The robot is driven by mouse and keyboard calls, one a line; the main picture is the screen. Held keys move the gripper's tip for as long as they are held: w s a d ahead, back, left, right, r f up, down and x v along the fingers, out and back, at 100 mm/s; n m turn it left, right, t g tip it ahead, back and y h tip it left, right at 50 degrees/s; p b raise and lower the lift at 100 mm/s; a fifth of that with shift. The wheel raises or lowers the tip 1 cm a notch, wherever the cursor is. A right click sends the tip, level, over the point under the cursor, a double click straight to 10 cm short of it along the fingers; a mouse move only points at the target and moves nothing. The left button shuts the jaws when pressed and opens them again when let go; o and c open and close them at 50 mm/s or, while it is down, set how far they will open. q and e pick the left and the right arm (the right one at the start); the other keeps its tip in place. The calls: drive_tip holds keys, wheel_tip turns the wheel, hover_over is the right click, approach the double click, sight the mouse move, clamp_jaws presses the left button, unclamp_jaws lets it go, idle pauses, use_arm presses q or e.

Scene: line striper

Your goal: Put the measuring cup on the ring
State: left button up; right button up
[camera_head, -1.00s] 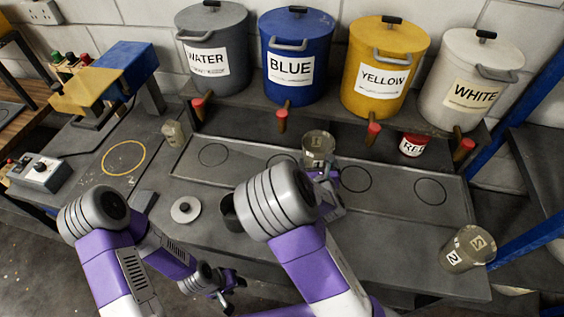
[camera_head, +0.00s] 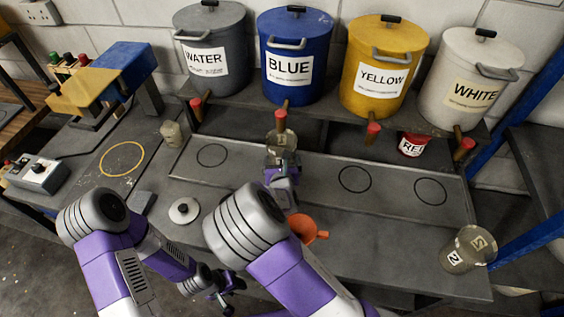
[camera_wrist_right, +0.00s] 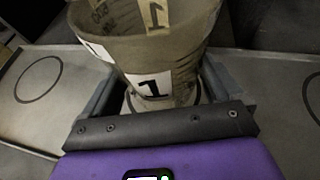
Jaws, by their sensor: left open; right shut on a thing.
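The measuring cup (camera_head: 280,150), a translucent tan cup, is below the blue bucket's tap in the head view. The right wrist view shows it large, with a "1" label (camera_wrist_right: 152,84). My right gripper (camera_head: 281,170) is shut on it, with a finger on each side. Thin dark rings are drawn on the grey tray: a left ring (camera_head: 212,155), a right-middle ring (camera_head: 355,179) and a far-right ring (camera_head: 430,192). The cup and gripper cover the spot between the first two. I cannot tell whether the cup touches the tray. My left gripper (camera_head: 224,298) is open and empty at the bottom.
Taps hang over the tray's back edge, including the blue tap (camera_head: 281,115). A second cup marked 2 (camera_head: 467,249) stands at right. A small cup (camera_head: 171,134), a lid (camera_head: 184,211), an orange funnel (camera_head: 307,229) and a yellow ring (camera_head: 121,159) lie around the tray.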

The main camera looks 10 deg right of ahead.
drive_tip(key=o, duration=0.7)
drive_tip(key=shift+f, duration=0.1)
drive_tip(key=shift+s+r, duration=0.1)
drive_tip(key=shift+r, duration=0.1)
drive_tip(key=p+v, duration=0.2)
drive_tip(key=v, duration=1)
